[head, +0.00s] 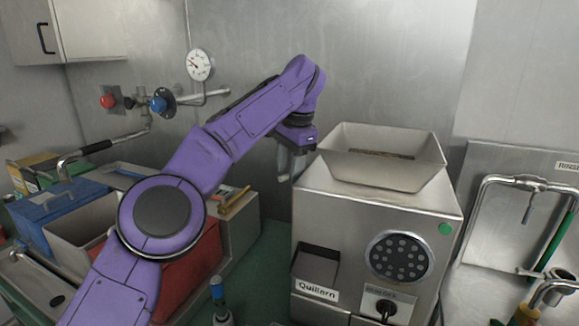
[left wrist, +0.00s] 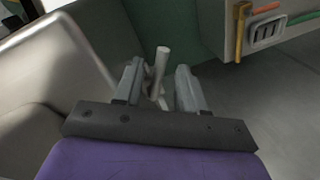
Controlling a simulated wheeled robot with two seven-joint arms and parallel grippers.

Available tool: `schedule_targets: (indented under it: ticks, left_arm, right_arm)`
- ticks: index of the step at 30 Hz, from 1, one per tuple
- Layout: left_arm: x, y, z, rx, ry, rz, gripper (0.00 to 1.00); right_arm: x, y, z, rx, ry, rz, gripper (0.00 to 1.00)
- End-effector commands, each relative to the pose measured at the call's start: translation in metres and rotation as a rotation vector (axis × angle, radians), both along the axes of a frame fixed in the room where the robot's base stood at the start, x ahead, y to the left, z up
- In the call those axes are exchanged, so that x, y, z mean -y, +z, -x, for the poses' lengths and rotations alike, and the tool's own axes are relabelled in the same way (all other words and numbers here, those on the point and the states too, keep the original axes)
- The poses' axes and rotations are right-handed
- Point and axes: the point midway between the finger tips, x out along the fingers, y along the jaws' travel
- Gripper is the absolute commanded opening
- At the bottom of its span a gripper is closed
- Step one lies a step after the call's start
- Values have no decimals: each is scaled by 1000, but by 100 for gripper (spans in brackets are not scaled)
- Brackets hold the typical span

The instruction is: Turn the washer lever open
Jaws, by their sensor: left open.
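My left gripper (head: 287,170) points downward beside the upper left side of the metal grinder (head: 350,225). In the left wrist view my left gripper (left wrist: 159,75) is open, with its two grey fingers apart. A pale rod-like lever (left wrist: 162,58), which seems to be the washer lever, stands between the fingers. Its upper end shows past the fingertips and its lower part is partly hidden. I cannot tell whether a finger touches it. In the head view I cannot make the lever out clearly near the gripper. My right gripper is not in view.
The grinder has a square hopper (head: 385,158) on top, close to the right of my gripper. Left stand a red bin (head: 190,265), a blue box (head: 60,205) and wall pipes with a gauge (head: 200,65). A sink unit (head: 515,215) is at the right.

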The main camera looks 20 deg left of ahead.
Motion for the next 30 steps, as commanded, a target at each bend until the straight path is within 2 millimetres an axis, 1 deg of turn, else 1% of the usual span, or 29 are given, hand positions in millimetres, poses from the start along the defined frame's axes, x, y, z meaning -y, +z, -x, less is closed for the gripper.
schedule_targets:
  ticks: [4, 6, 9, 12, 16, 24, 26, 27, 28, 30]
  left_arm:
    - [5, 34, 2, 3, 1, -1, 40]
    - [8, 55, 4, 3, 1, -1, 40]
    - [12, 78, 6, 3, 1, -1, 40]
    - [15, 94, 8, 2, 1, -1, 40]
    - [18, 102, 10, 1, -1, 0, 40]
    - [18, 101, 10, 1, 0, 0, 40]
    - [18, 102, 10, 1, 0, 0, 21]
    - [18, 104, 10, 1, 0, 0, 8]
    - [18, 108, 10, 1, 0, 0, 0]
    - [18, 119, 10, 2, 0, 0, 0]
  right_arm:
    - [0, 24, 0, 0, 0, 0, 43]
    - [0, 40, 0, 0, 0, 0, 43]
    - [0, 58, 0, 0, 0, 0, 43]
    - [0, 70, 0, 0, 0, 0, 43]
    - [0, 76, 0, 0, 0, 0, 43]
    - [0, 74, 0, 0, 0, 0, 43]
    - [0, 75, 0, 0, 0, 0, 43]
    - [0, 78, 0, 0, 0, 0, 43]
    - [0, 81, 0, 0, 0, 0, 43]
    - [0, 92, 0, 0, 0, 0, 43]
